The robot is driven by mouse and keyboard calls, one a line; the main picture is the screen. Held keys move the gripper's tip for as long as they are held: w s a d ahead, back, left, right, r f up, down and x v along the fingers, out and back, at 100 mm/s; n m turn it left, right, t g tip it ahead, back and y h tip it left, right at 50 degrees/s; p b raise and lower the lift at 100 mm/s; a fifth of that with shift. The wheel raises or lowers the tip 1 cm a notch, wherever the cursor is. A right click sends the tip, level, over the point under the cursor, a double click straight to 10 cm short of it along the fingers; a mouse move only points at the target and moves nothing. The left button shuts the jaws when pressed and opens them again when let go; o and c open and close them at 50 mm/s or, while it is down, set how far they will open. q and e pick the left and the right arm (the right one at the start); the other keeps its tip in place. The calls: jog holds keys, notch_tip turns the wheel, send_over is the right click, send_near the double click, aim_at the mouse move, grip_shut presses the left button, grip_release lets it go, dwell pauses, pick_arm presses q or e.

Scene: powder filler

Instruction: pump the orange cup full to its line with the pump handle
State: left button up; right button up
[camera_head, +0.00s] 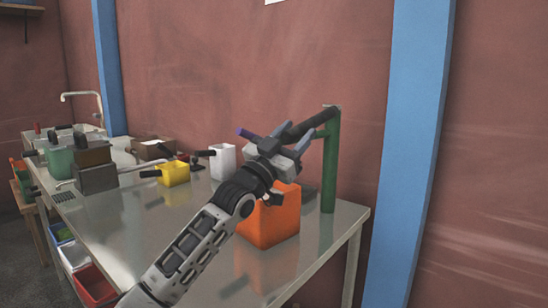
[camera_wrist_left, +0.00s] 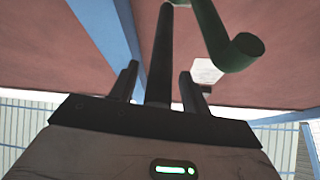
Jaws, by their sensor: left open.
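The orange cup (camera_head: 268,228) stands on the table under my left gripper, which hides part of its top. Its inside, fill line and level cannot be seen. The green pump post (camera_head: 329,168) rises to the right of the cup. The dark pump handle (camera_head: 313,124) slopes down and left from its top. My left gripper (camera_head: 292,138) is open, above the cup. In the left wrist view the handle (camera_wrist_left: 164,50) runs between the two spread fingers (camera_wrist_left: 158,80); contact cannot be told. My right gripper is out of view.
A yellow cup (camera_head: 174,173) and a white cup (camera_head: 223,160) stand further left on the table. Dark boxes (camera_head: 97,178), a green container (camera_head: 60,161) and a tap are at the far left. Bare tabletop (camera_head: 140,220) lies left of my arm. A blue pillar (camera_head: 412,130) stands right.

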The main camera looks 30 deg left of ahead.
pick_arm(q)
jog(key=b+v, duration=0.2)
jog(key=v, duration=1.3)
jog(key=shift+b, duration=0.4)
jog(key=shift+f, duration=0.15)
